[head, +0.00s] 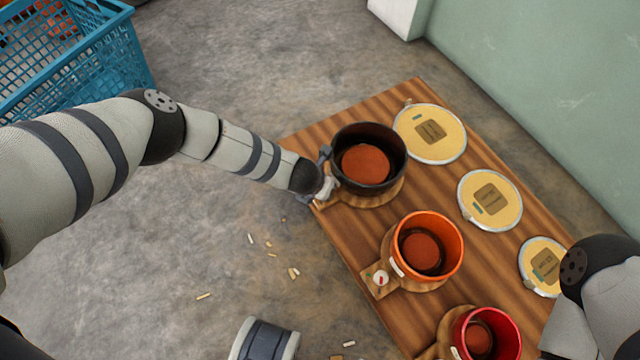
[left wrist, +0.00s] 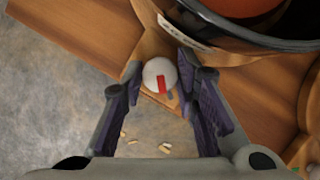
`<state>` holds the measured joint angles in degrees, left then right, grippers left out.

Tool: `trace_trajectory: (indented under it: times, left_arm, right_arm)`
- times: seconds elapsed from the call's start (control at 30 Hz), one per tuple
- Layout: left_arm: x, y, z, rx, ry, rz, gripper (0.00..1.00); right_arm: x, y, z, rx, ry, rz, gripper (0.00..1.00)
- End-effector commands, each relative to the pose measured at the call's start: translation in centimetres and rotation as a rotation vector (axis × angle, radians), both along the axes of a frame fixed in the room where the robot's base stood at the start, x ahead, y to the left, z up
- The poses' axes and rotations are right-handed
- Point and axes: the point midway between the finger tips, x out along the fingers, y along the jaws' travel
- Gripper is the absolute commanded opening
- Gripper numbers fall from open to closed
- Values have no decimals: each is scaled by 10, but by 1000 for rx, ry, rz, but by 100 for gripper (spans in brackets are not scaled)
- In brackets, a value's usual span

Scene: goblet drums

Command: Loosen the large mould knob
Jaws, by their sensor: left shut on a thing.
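The large mould is a black pot (head: 394,143) with an orange-brown disc inside, on a round wooden base at the table's far left corner. Its knob (left wrist: 160,76) is white and round with a red mark, seen in the left wrist view beside the pot's pale label. My left gripper (head: 325,186) is at this knob, with its fingers on either side, shut on it.
An orange mould (head: 456,248) with its own knob (head: 381,278) and a red mould (head: 514,335) stand on the wooden table (head: 310,142). Several round yellow lids (head: 452,118) lie along the wall side. A blue crate (head: 130,62) is on the floor, with small scraps nearby.

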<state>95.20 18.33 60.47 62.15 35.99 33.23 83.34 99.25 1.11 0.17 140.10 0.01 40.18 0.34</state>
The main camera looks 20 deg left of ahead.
Motion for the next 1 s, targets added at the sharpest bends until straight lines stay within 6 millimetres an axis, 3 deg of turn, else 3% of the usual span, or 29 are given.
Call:
trace_trajectory:
  times: [0.77, 0.8, 0.87, 1.0]
  left_arm:
    - [1, 0, 0, 1, -1, 98, 0]
    - [1, 1, 0, 1, -1, 98, 30]
    - [1, 0, 0, 1, -1, 98, 44]
    - [1, 0, 0, 1, -1, 98, 46]
  right_arm:
    - [1, 0, 3, -1, -4, -1, 47]
    - [1, 0, 3, -1, -4, -1, 47]
    - [1, 0, 3, -1, -4, -1, 47]
    - [1, 0, 3, -1, -4, -1, 47]
